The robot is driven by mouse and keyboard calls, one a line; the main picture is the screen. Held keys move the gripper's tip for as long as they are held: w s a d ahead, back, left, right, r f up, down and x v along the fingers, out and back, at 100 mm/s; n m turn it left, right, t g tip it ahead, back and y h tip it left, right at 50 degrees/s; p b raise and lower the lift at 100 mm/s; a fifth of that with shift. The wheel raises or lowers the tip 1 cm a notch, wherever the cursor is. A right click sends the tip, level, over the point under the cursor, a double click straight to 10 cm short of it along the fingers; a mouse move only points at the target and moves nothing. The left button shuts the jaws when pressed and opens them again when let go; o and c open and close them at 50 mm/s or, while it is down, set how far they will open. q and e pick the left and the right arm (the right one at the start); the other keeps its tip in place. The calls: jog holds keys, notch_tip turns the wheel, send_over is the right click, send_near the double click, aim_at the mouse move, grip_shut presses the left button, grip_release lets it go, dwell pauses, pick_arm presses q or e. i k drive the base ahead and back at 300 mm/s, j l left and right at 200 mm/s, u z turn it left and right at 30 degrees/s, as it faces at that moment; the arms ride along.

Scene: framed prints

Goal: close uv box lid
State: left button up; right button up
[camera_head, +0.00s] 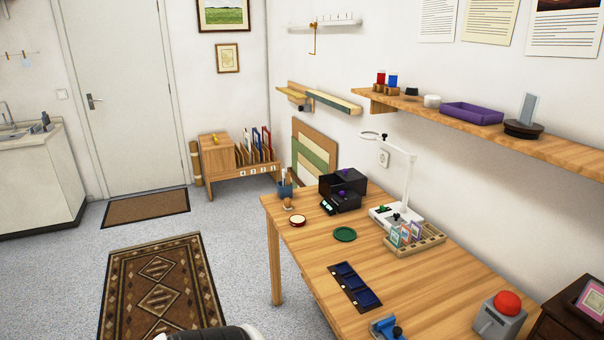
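A small black box (341,202), which looks like the UV box, stands near the far left end of the wooden table (420,295). A dark panel (350,184), which looks like its lid, stands raised toward the wall side, with a small purple knob on it. Another purple spot and a small lit display show on the front part. The lid's exact angle is too small to tell. Neither gripper shows in this view. A black and white part of my own body shows at the bottom edge.
A white lamp stand (395,190) stands right of the box. A slotted wooden holder with cards (414,240), green disc (344,234), round red-rimmed dish (297,220), blue cup (285,188) and dark blue tray (354,287) are nearby. A red-button device (500,316) is at front right.

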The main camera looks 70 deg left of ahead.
aim_at(351, 175)
jog(key=u, duration=1.85)
jog(key=i+j+u, duration=0.3)
jog(key=i+j, duration=0.15)
jog(key=i+j+u, duration=0.25)
jog(key=i, duration=0.25)
jog(key=i+j+u, duration=0.3)
jog(key=i, duration=0.2)
jog(key=i+j+u, duration=0.1)
jog(key=i+u, duration=0.15)
jog(key=i, duration=1.1)
jog(key=i+j+z, duration=0.1)
jog(key=i, duration=0.75)
jog(key=i+z, duration=0.6)
jog(key=z, duration=0.2)
jog(key=i+j+z, duration=0.15)
jog(key=i+z, duration=0.25)
jog(key=k, duration=0.1)
